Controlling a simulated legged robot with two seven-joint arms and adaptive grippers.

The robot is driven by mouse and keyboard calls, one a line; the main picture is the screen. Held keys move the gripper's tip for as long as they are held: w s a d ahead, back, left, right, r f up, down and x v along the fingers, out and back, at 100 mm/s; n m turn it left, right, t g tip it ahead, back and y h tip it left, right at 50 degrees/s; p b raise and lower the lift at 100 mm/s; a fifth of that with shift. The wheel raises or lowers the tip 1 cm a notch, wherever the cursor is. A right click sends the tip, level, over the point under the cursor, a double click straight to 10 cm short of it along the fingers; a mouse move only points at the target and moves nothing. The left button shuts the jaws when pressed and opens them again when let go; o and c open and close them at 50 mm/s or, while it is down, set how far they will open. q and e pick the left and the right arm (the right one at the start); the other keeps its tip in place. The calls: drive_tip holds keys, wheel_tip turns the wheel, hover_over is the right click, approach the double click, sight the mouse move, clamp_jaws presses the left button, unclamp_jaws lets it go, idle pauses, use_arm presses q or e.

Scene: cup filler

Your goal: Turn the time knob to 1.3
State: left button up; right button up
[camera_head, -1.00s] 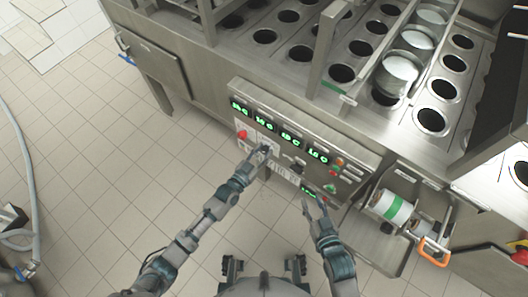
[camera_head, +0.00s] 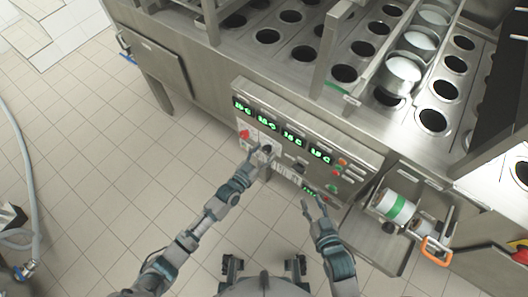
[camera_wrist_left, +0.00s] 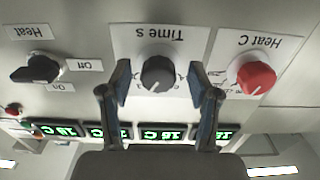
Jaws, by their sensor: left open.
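The time knob (camera_wrist_left: 158,74) is a dark round knob under the label "Time s" (camera_wrist_left: 160,33), which appears upside down in the left wrist view. Its pointer mark and the dial figures are too small to read. My left gripper (camera_wrist_left: 160,92) is open, with one finger on each side of the time knob; I cannot tell whether either finger touches it. In the head view my left gripper (camera_head: 258,153) is at the control panel (camera_head: 305,125). My right gripper (camera_head: 314,202) is apart from the panel, with its fingers spread and nothing between them.
A red heat knob (camera_wrist_left: 255,78) and a black Heat switch (camera_wrist_left: 38,68) flank the time knob closely. Green displays (camera_head: 267,123) line the panel. A tray with a white and green roll (camera_head: 396,207) stands at the right.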

use_arm(q)
drive_tip(key=v, duration=1.2)
drive_tip(key=shift+f, duration=0.1)
